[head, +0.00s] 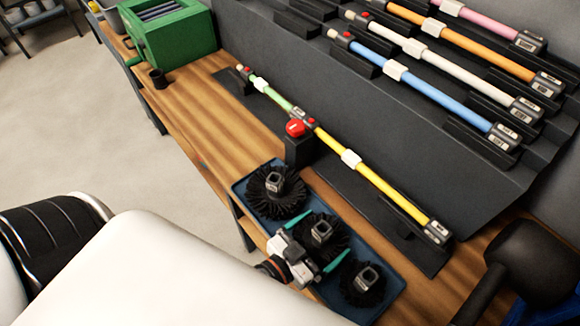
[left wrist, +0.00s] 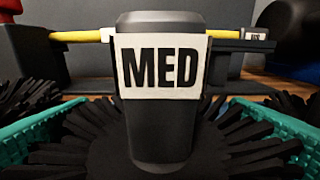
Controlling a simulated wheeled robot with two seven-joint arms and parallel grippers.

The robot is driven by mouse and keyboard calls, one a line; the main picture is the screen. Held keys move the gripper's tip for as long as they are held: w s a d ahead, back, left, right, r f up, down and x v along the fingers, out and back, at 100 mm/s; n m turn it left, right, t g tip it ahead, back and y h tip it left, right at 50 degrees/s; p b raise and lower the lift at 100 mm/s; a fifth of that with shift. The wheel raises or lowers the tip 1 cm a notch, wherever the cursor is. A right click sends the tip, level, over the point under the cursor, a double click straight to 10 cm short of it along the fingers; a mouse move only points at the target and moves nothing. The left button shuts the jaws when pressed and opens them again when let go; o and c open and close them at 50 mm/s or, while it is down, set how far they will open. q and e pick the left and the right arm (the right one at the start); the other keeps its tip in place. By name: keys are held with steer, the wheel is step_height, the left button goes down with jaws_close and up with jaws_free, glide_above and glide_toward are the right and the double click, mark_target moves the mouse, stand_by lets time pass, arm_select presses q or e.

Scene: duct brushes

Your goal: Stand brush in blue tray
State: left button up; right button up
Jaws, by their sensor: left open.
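The blue tray (head: 396,286) lies on the wooden bench and holds three round black brushes with square sockets facing up. One brush (head: 275,184) is at the far end, one (head: 322,230) in the middle and one (head: 366,279) at the near end. My left gripper (head: 316,243) is open, its teal fingers spread at the middle brush. In the left wrist view, that brush's upright socket (left wrist: 160,68) carries a "MED" label and stands between the fingers. The fingers overlap the bristles in view; contact is unclear. My right gripper is not in view.
A yellow rod (head: 375,176) and a green rod (head: 271,95) lie behind the tray, near a red button (head: 295,127). More coloured rods rest on the dark sloped rack (head: 440,160). A green box (head: 172,40) stands far left. A black object (head: 530,258) is at right.

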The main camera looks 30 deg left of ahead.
arm_select(q)
steer(key=shift+s+r, duration=0.25)
steer(key=shift+r, duration=0.2)
steer(key=b+v, duration=0.1)
steer(key=v, duration=1)
steer(key=shift+s+a, duration=0.15)
steer(key=shift+s, duration=0.05)
steer(key=s+a+f+g+y, duration=0.1)
steer(key=s+a+f+g, duration=0.15)
steer(key=f, duration=1.05)
steer(key=s+a+f+n+g+y, duration=0.1)
steer(key=s+a+f+g+y, duration=0.2)
steer(key=f, duration=1)
steer(key=s+a+f+g, duration=0.1)
steer(key=s+f+g, duration=0.3)
steer(key=f, duration=0.9)
steer(key=s+a+f+g+y, duration=0.1)
steer(key=s+a+f+g, duration=0.2)
steer(key=s+f+g, duration=0.2)
step_height(320, 180, down, 2)
steer(key=shift+s+f+n+y, duration=0.15)
steer(key=shift+s+n+y, duration=0.05)
steer(key=shift+n+y, duration=0.1)
